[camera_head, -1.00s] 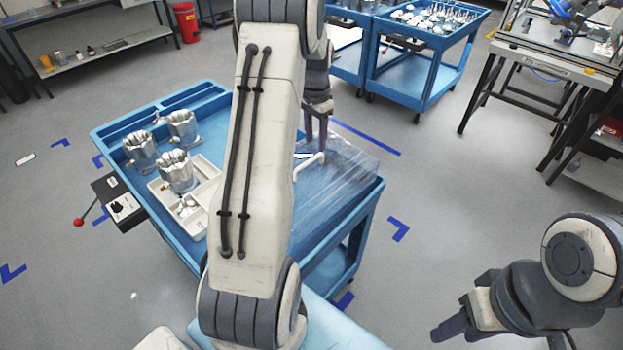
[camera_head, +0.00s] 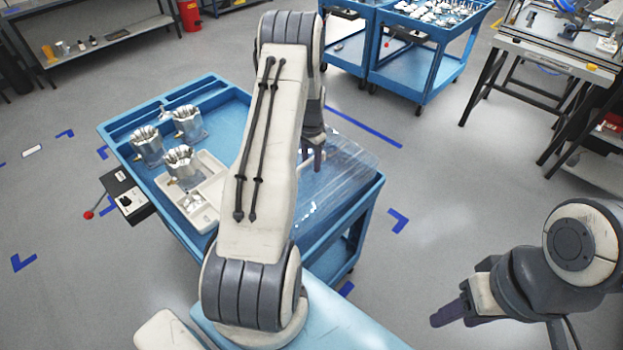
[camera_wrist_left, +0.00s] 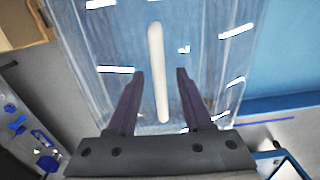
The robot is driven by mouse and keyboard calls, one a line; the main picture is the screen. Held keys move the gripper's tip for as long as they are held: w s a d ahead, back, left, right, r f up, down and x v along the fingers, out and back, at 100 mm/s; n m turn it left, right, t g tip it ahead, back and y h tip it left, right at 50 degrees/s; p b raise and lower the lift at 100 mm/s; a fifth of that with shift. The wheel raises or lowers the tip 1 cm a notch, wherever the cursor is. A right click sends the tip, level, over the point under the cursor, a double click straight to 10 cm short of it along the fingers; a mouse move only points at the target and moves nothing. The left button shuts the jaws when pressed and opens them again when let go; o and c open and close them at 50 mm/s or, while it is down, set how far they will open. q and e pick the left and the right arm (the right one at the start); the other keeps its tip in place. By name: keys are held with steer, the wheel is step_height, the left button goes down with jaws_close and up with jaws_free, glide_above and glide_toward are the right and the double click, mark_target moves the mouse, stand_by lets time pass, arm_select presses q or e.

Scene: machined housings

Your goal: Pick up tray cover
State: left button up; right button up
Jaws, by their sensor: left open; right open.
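The tray cover (camera_head: 350,170) is a clear sheet at the right end of the blue cart. In the left wrist view the clear cover (camera_wrist_left: 205,60) has a white bar handle (camera_wrist_left: 157,65). My left gripper (camera_head: 314,165) is over the cover. In the left wrist view my left gripper (camera_wrist_left: 158,75) is open, with the handle's near end between its fingers. I cannot tell whether the fingers touch the cover. My arm partly hides the cover in the head view. My right gripper (camera_head: 440,318) is open and empty at the lower right, away from the cart.
The blue cart (camera_head: 185,238) bears several metal housings (camera_head: 180,165) and a white compartment tray (camera_head: 212,165) at its left part. A control box (camera_head: 128,198) with a red knob hangs on its left side. Other blue carts (camera_head: 405,72) and a workbench (camera_head: 540,62) stand behind.

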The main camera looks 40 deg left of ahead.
arm_select(q)
steer(key=c, duration=0.8)
jaws_close()
stand_by(0.6)
